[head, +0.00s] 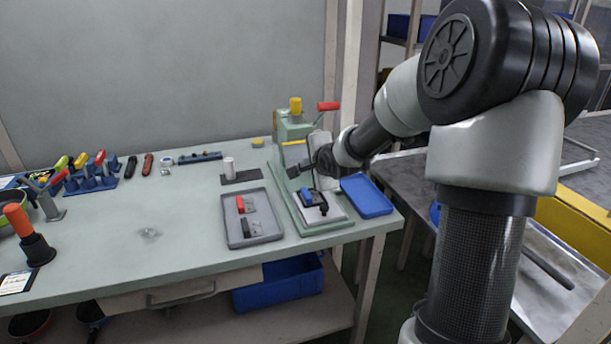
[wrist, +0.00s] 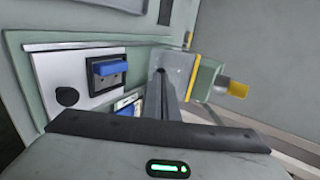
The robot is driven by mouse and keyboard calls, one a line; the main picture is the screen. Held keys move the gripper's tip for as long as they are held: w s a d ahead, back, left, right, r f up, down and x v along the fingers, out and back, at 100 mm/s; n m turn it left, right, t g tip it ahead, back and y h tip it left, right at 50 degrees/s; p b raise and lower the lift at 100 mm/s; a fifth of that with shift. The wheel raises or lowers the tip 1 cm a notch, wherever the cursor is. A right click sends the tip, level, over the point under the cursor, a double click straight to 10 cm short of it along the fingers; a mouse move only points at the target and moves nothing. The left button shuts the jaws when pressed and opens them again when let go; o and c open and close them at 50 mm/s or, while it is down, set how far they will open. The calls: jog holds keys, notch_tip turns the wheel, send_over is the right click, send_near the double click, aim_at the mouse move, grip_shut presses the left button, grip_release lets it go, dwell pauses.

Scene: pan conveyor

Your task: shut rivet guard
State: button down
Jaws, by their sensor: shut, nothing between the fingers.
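The green rivet press (head: 328,226) stands at the right end of the bench, with a yellow knob on top and a red-handled lever. A pale, see-through panel that looks like the rivet guard (head: 319,143) stands upright at the press head. In the wrist view the guard (wrist: 180,64) is just beyond my fingertips. A blue part with a black fixture (head: 313,199) sits on the press's silver plate, uncovered; it also shows in the wrist view (wrist: 110,69). My gripper (head: 318,162) is shut and empty, close to the guard; I cannot tell whether they touch.
A grey tray (head: 231,238) with red and grey parts lies left of the press, a blue tray (head: 367,211) to its right. A small white cylinder on a dark mat (head: 242,177) stands behind the grey tray. The bench middle is mostly clear.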

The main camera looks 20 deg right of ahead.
aim_at(303, 156)
jog(key=shift+w+f, duration=0.35)
jog(key=shift+w, duration=0.3)
jog(key=shift+f, duration=0.15)
jog(key=shift+w+f, duration=0.4)
jog(key=shift+f, duration=0.35)
jog(key=shift+w+f, duration=0.35)
jog(key=shift+f, duration=0.4)
jog(key=shift+f+x, duration=0.25)
jog(key=shift+x, duration=1.15)
jog(key=shift+s, duration=0.15)
jog(key=shift+r, duration=0.1)
